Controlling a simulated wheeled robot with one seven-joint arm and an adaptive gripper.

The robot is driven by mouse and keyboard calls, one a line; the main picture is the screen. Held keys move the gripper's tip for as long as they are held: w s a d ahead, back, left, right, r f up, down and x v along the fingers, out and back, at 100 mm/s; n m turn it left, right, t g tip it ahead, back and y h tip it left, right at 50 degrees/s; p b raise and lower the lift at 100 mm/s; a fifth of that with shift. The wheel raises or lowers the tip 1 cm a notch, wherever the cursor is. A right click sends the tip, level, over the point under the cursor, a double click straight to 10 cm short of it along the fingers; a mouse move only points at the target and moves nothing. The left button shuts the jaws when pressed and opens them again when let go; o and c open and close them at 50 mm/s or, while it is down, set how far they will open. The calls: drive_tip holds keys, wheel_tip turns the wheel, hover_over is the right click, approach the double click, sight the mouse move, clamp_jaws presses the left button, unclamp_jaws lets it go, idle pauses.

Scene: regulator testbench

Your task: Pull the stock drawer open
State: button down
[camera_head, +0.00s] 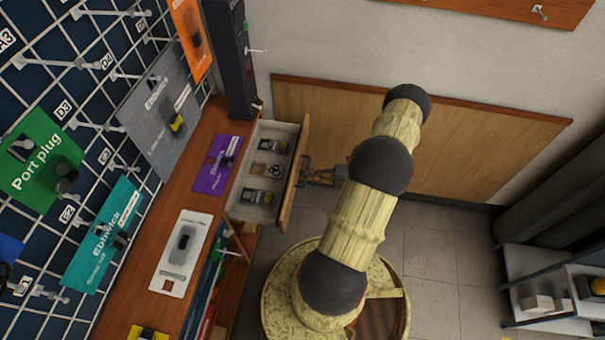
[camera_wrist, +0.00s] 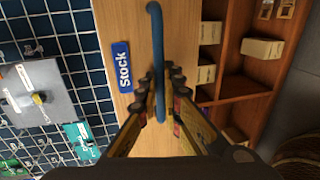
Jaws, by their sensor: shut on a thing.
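The stock drawer (camera_head: 239,210) stands out from the bench in the head view, its inside visible from above. It holds dark packets and a small item between them. In the wrist view its wooden front (camera_wrist: 113,22) bears a blue "Stock" label (camera_wrist: 123,68) and a long blue bar handle (camera_wrist: 155,35). My gripper (camera_wrist: 161,85) is shut on the handle, with fingers on either side of it. In the head view my gripper (camera_head: 306,178) is at the drawer front, and the handle is hard to make out there.
The wooden bench top (camera_head: 140,292) holds a purple card (camera_head: 212,178) and a white panel (camera_head: 172,270). A wall grid with hooks and hanging cards is at the left. Shelves with boxes (camera_wrist: 262,48) show in the wrist view. Bare floor (camera_head: 445,260) lies to the right.

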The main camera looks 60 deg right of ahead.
drive_tip(key=c, duration=2.3)
unclamp_jaws()
drive_tip(key=v, duration=1.2)
drive_tip(key=shift+f, duration=0.1)
